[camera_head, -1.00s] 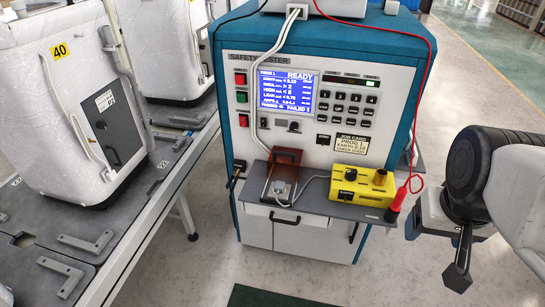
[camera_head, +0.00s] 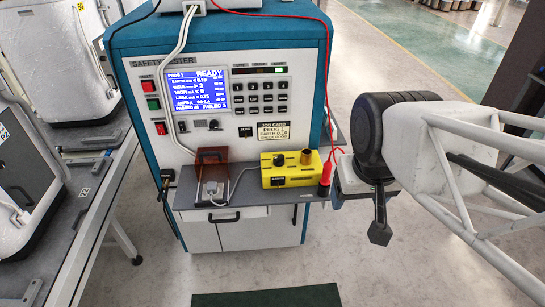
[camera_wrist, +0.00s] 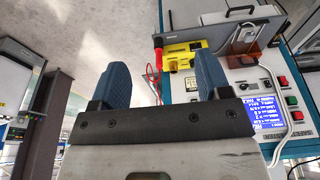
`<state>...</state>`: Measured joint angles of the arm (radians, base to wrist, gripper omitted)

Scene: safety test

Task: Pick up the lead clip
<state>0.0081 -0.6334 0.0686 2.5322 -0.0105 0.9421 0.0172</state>
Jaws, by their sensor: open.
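A red clip or probe handle (camera_head: 325,179) on a red lead stands at the right end of the tester's shelf (camera_head: 236,214), beside the yellow box (camera_head: 290,170). It also shows in the wrist view, top centre, as a red piece (camera_wrist: 159,58). I cannot tell its jaw shape. A dark clip-like piece (camera_head: 166,176) hangs at the tester's left side. My gripper (camera_wrist: 163,75) is open and empty, its two blue fingers apart. In the head view it is just right of the shelf, apart from the red piece.
The teal and white tester (camera_head: 225,60) has a lit blue screen reading READY. A brown hinged cover (camera_head: 212,158) with a grey plug below sits on the shelf's left part. White units stand on a bench at left. A dark green mat (camera_head: 268,297) lies on the floor in front.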

